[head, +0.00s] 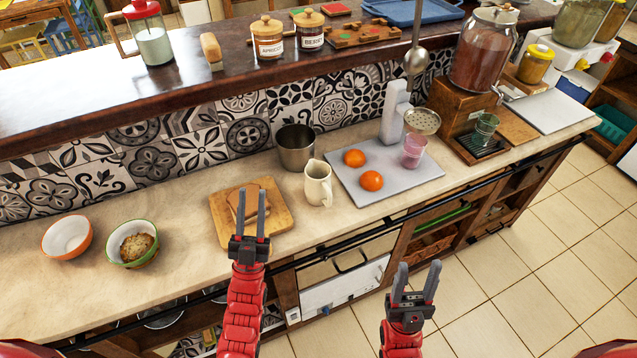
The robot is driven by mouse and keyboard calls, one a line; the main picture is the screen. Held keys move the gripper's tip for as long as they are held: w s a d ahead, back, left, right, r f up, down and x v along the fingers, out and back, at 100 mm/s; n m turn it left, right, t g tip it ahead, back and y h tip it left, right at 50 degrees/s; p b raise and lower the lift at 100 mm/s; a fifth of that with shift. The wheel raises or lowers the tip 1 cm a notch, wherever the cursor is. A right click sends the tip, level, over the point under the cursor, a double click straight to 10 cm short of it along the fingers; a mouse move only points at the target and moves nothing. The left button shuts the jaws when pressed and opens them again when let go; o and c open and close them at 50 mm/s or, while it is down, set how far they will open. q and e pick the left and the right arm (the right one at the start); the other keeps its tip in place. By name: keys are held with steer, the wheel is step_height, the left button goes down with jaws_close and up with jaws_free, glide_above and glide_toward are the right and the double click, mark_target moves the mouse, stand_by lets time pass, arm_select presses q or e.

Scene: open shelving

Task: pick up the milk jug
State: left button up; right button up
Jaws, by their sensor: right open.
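The milk jug (318,184) is a small cream pitcher with a handle, standing upright on the counter between the wooden board and the grey tray. My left gripper (250,212) is in front of the wooden board, its two fingers pointing up the picture, apart from the jug and to its left. The fingers stand apart with a gap between them, and nothing shows held. My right gripper (415,283) is open and empty, in front of the counter, lower and to the right of the jug.
A wooden board (278,222) with bread lies left of the jug. A metal cup (296,147) stands close behind it. A grey tray (408,181) with two oranges and a pink glass (414,150) is to the right. Two bowls stand at left. A rail runs along the counter front.

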arm_select(q)
steer(key=w+d+f+m+g+y+p, duration=0.1)
steer(key=w+d+f+g+p, duration=0.3)
steer(key=w, duration=0.6)
steer(key=w+d+f+m+g+y, duration=0.1)
steer(key=w+d+g+y, duration=0.15)
steer(key=w+g, duration=0.6)
steer(key=w+d+f+m+g+y+p, duration=0.15)
steer(key=w+d, duration=0.25)
steer(key=w, duration=0.9)
step_height(320, 180, up, 7)
steer(key=m+g+y+p, duration=0.2)
steer(key=g+p, duration=0.2)
steer(key=g, duration=1.1)
glide_above(330, 207)
steer(key=w, duration=0.1)
step_height(330, 207, down, 10)
steer(key=b, duration=0.8)
steer(key=shift+f, duration=0.25)
steer(key=shift+w+f, duration=0.1)
steer(key=shift+f, duration=0.45)
steer(key=f+p, duration=0.3)
steer(key=f, duration=0.1)
steer(key=shift+s, duration=0.3)
steer(key=shift+f, duration=0.6)
jaws_close()
